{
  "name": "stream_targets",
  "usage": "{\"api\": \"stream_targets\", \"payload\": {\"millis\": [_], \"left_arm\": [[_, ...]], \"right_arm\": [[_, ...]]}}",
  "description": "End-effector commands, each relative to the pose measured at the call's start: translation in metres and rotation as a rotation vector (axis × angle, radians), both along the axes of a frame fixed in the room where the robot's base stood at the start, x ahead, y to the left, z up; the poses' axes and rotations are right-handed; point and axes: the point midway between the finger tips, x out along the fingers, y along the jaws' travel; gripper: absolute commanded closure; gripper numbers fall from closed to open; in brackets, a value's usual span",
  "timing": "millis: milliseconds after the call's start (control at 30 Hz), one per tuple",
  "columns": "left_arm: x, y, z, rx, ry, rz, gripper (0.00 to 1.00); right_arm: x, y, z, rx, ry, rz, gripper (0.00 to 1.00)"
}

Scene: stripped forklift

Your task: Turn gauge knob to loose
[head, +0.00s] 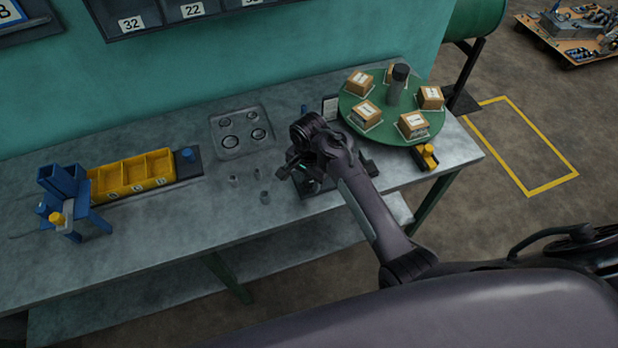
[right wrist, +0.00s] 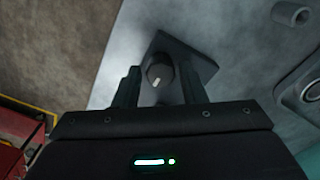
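The gauge knob (right wrist: 159,76) is a dark round knob with a white pointer mark, in the right wrist view. It sits on a dark plate (right wrist: 190,62) on the workbench. In the right wrist view the pointer mark points down, towards my gripper's palm. My right gripper (right wrist: 160,82) is open, with a finger on each side of the knob and a visible gap to each. In the head view my right gripper (head: 308,178) is over the dark gauge base (head: 369,168) and hides the knob. No scale lettering can be read. My left gripper is not in view.
A green turntable (head: 377,128) with several boxes stands to the right on the grey bench (head: 200,235). A grey tray with rings (head: 241,146) and small metal parts (head: 265,197) lie to the left. A yellow bin (head: 132,176) and blue fixture (head: 66,190) stand further left.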

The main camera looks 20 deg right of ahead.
Motion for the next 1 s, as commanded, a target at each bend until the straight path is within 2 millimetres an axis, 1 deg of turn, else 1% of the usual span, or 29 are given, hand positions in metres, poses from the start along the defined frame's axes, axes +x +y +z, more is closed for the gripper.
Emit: {"api": "stream_targets", "payload": {"millis": [33,200,233,467,633,767,1000], "left_arm": [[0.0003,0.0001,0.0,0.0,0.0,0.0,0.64],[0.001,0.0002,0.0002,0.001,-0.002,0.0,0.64],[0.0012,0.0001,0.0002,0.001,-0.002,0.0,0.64],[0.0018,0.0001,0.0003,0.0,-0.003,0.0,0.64],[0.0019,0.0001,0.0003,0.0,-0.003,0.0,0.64],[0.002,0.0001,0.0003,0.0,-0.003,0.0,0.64],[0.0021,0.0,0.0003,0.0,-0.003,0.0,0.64]], "right_arm": [[0.0,0.0,0.0001,0.0,0.0,0.0,0.69],[-0.0001,0.0001,0.0001,0.0,0.0,0.0,0.92],[-0.0001,0.0001,0.0001,0.0,0.0,0.0,0.94],[0.0,0.0001,0.0001,0.001,-0.001,0.018,0.94],[0.0001,0.0002,0.0001,0.001,-0.001,0.082,0.94],[0.0001,0.0003,0.0001,0.0,-0.001,0.168,0.94],[0.0002,0.0005,0.0001,0.0,-0.001,0.384,0.94]]}}
